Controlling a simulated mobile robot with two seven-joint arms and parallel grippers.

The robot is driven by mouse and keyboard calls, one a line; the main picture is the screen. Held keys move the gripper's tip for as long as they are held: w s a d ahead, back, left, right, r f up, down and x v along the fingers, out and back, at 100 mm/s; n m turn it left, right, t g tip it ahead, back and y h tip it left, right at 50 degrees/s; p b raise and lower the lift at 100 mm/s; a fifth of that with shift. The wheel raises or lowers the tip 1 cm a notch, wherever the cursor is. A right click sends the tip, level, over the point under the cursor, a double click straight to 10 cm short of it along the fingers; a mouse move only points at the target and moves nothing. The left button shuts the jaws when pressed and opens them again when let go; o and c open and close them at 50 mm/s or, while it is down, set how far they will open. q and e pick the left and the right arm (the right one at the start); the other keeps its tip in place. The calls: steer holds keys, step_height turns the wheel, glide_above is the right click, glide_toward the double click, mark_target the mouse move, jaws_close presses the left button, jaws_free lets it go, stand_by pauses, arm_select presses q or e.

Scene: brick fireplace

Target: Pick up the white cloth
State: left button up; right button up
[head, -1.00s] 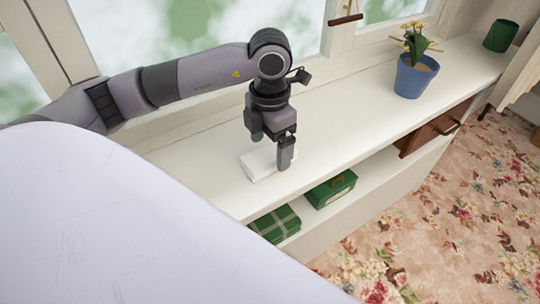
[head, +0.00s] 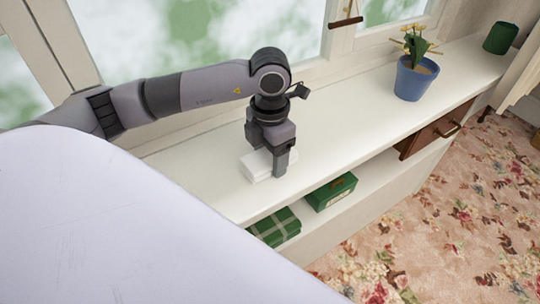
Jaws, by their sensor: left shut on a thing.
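The white cloth (head: 257,168) is a small folded stack on the white window shelf (head: 345,133). My left gripper (head: 270,165) points down over it, with one finger in front of the cloth's right part. The gripper is shut on the cloth. The far finger and part of the cloth are hidden behind the gripper. The cloth appears to be at the shelf's surface; I cannot tell whether it is lifted. My right gripper is out of view.
A blue pot (head: 413,80) with a yellow-flowered plant and a green container (head: 500,37) stand further right. Below are a green box (head: 330,192), a green plaid box (head: 276,226) and a brown drawer (head: 433,132). The shelf between cloth and pot is clear.

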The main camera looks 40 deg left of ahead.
mark_target(270, 155)
arm_select(q)
step_height(270, 155, up, 20)
steer(key=p, duration=0.2)
steer(key=shift+p, duration=0.35)
steer(key=shift+f, duration=0.1)
